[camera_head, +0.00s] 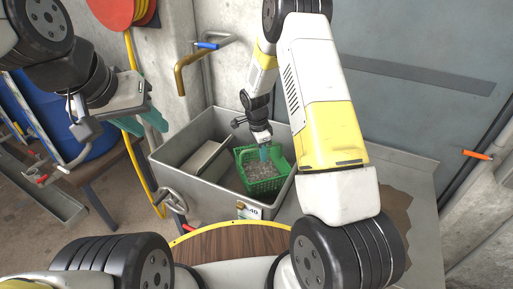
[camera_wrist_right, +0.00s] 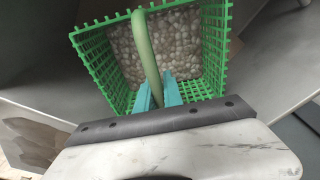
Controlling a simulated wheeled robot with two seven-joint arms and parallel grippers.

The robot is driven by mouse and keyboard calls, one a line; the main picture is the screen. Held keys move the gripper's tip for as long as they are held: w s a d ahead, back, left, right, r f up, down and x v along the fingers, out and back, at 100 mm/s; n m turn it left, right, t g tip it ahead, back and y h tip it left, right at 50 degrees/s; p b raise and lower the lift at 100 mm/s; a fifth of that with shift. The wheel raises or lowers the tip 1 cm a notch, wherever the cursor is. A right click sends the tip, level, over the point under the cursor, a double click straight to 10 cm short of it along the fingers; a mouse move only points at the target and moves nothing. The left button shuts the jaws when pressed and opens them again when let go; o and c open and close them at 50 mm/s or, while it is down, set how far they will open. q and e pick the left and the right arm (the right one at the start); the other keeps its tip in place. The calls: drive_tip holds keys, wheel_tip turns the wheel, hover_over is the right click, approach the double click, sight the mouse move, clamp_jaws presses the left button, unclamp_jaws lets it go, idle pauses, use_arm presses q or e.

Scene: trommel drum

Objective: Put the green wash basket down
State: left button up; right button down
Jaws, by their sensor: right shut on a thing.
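The green wash basket (camera_head: 262,184) is inside the grey metal sink, toward its right side, with pale gravel in it. In the right wrist view the basket (camera_wrist_right: 216,45) shows its mesh walls and a light green handle (camera_wrist_right: 146,50) arching over the gravel (camera_wrist_right: 175,50). My right gripper (camera_head: 264,152) reaches down into the sink and is shut on the handle; its teal fingertips show in the right wrist view (camera_wrist_right: 160,92). Whether the basket's bottom touches the sink floor cannot be told. My left gripper (camera_head: 152,120) is at the left, away from the basket, with teal fingers partly seen.
The grey sink (camera_head: 163,162) has a pale ledge (camera_head: 204,158) at its left inside. A brass tap with a blue lever (camera_head: 190,68) hangs behind it. A blue barrel (camera_head: 60,125) and a wooden stool (camera_head: 95,170) stand left. A round wooden top (camera_head: 235,243) lies in front.

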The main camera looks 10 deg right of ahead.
drive_tip(key=shift+f, duration=2.1)
drive_tip(key=c, duration=1.5)
unclamp_jaws()
drive_tip(key=shift+f, duration=0.15)
